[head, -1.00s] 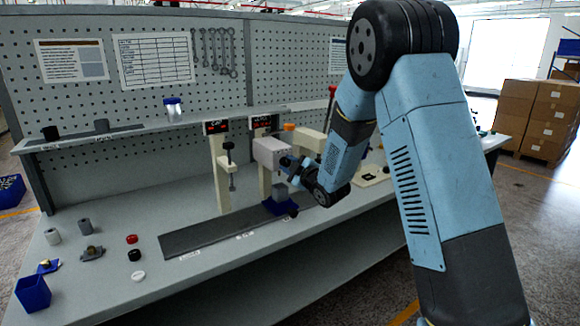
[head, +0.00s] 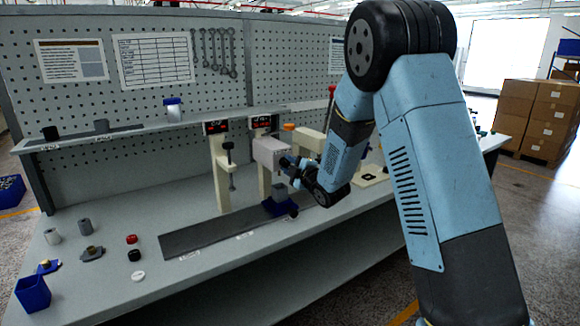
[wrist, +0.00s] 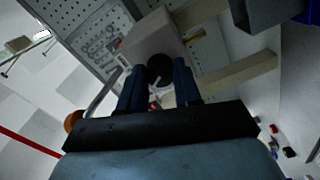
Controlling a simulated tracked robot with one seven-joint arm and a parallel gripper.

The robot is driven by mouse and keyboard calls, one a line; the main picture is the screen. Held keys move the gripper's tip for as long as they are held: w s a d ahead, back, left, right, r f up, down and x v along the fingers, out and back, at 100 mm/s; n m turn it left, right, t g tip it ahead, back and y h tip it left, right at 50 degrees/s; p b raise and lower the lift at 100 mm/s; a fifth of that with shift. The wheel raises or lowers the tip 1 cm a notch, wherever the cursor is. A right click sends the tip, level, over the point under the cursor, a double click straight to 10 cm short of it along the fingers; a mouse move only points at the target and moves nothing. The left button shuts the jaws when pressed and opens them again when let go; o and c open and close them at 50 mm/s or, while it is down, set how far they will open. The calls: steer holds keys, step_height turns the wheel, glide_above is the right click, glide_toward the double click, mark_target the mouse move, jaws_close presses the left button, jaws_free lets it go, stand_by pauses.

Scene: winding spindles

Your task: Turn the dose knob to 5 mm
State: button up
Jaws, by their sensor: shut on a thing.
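The dose knob (wrist: 160,70) is a dark round knob on the front of a pale box-shaped dispenser head (wrist: 150,40). In the wrist view the two fingers of my gripper (wrist: 159,84) stand on either side of the knob and are shut on it. In the head view the dispenser (head: 270,150) stands on a pale post at the middle of the bench, and my gripper (head: 288,164) reaches its front from the right. The knob is hidden there by the gripper. Any scale marks on it are too small to read.
A blue holder (head: 277,207) stands below the dispenser at the end of a dark grey strip (head: 205,236). A pale press (head: 221,175) stands to the left. Caps, small parts and a blue bin (head: 33,293) lie at the bench's left. The front middle of the bench is clear.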

steer(key=o, duration=1)
steer(key=shift+f, duration=0.1)
steer(key=shift+o, duration=0.2)
steer(key=v, duration=1.3)
steer(key=shift+s+d, duration=0.25)
steer(key=shift+s, duration=0.1)
steer(key=s+d+r+m+g+h, duration=0.1)
steer(key=s+d+r+m+h, duration=0.3)
steer(key=d+m, duration=0.25)
steer(key=s+d+r+m+g+h, duration=0.2)
steer(key=s+d+r+m+h, duration=0.3)
steer(key=d, duration=0.2)
steer(key=s+d+r+m+g+h, duration=0.1)
steer(key=s+m+g, duration=0.5)
steer(key=s, duration=1.9)
steer(key=d+r+m, duration=0.1)
steer(key=d+m, duration=0.1)
steer(key=m, duration=0.1)
